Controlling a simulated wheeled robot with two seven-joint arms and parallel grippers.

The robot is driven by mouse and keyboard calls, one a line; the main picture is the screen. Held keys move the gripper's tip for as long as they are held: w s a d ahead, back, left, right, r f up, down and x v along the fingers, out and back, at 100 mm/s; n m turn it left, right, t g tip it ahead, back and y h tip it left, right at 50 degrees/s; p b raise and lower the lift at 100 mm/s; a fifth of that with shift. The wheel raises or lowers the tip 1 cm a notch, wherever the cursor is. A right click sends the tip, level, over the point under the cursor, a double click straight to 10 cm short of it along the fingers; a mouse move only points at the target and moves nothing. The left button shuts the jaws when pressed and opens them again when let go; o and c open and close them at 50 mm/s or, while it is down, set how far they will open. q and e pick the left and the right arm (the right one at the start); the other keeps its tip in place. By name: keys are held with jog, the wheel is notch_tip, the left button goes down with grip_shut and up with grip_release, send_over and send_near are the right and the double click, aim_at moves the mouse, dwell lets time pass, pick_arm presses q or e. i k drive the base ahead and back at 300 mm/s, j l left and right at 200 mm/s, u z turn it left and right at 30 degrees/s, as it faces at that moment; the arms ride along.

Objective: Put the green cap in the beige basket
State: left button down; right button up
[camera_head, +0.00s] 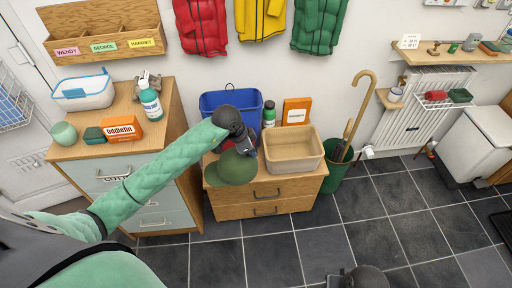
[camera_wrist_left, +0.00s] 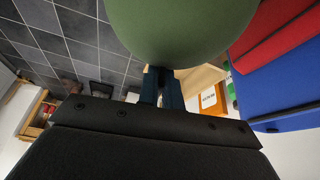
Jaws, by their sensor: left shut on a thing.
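The green cap (camera_head: 233,168) hangs at my left gripper (camera_head: 242,150), in front of the blue basket and left of the beige basket. In the left wrist view the cap (camera_wrist_left: 180,25) fills the top middle, and the left gripper's fingers (camera_wrist_left: 163,85) are shut on it. The beige basket (camera_head: 293,165) stands on the low wooden drawer unit and looks empty. A beige edge shows behind the fingers in the left wrist view. My right gripper (camera_head: 357,279) is at the bottom edge of the head view, mostly cut off.
A blue basket (camera_head: 229,99) stands behind the cap. A green bottle (camera_head: 269,114) and an orange box (camera_head: 296,111) stand behind the beige basket. A green umbrella bin (camera_head: 334,171) stands right of the drawer unit (camera_head: 265,195). The tiled floor in front is clear.

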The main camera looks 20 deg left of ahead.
aim_at(291, 151)
jog(key=i+l+u, duration=0.2)
jog(key=l, duration=0.2)
jog(key=i+l+u, duration=0.15)
jog(key=l, duration=0.2)
jog(key=i+l+u, duration=0.2)
jog(key=l, duration=0.25)
jog(key=l+u, duration=0.15)
jog(key=l, duration=0.25)
jog(key=l+u, duration=0.2)
jog(key=l, duration=0.6)
jog(key=i+l, duration=0.15)
jog(key=l, duration=0.2)
